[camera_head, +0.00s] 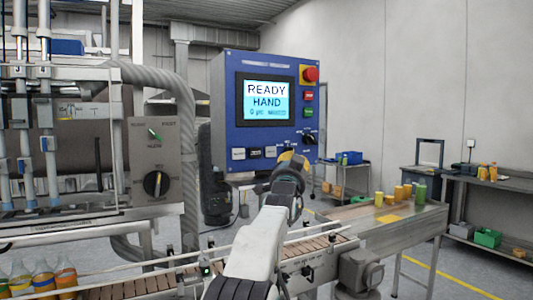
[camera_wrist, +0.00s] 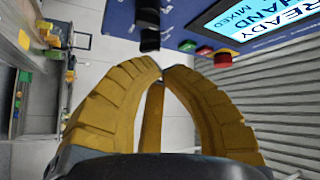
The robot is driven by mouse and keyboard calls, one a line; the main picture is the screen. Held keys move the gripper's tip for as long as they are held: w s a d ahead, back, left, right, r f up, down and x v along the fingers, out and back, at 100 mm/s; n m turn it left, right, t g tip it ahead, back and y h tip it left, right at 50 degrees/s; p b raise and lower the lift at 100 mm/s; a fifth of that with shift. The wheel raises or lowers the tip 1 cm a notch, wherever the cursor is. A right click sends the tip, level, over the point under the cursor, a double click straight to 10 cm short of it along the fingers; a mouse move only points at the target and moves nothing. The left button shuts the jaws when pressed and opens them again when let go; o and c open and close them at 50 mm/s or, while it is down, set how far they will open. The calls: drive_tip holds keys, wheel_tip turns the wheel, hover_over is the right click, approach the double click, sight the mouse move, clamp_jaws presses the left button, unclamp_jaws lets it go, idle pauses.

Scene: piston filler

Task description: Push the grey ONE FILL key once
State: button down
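The blue control panel (camera_head: 225,110) has a row of small keys (camera_head: 254,153) below its screen; the leftmost key (camera_head: 238,154) looks light grey. Their labels are too small to read, so I cannot tell which is ONE FILL. My gripper (camera_head: 287,156) is in front of the panel's lower right, at the right end of the row. In the wrist view its yellow fingers (camera_wrist: 163,69) meet at the tips, shut and empty. A black knob (camera_wrist: 150,22) is just beyond the fingertips there.
The screen (camera_head: 266,100) reads READY HAND. A red emergency button (camera_head: 310,74), a red button (camera_head: 308,96), a green button (camera_head: 308,111) and a black knob (camera_head: 308,137) line the panel's right side. A slatted conveyor (camera_head: 140,285) runs below my arm.

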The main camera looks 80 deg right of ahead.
drive_tip(key=shift+a+r+m+h, duration=0.2)
drive_tip(key=shift+r+m+h, duration=0.05)
drive_tip(key=shift+r+m, duration=0.3)
drive_tip(key=shift+a+r+m+h, duration=0.15)
drive_tip(key=shift+r+m+h, duration=0.1)
drive_tip(key=shift+r+m, duration=0.3)
drive_tip(key=shift+f, duration=0.15)
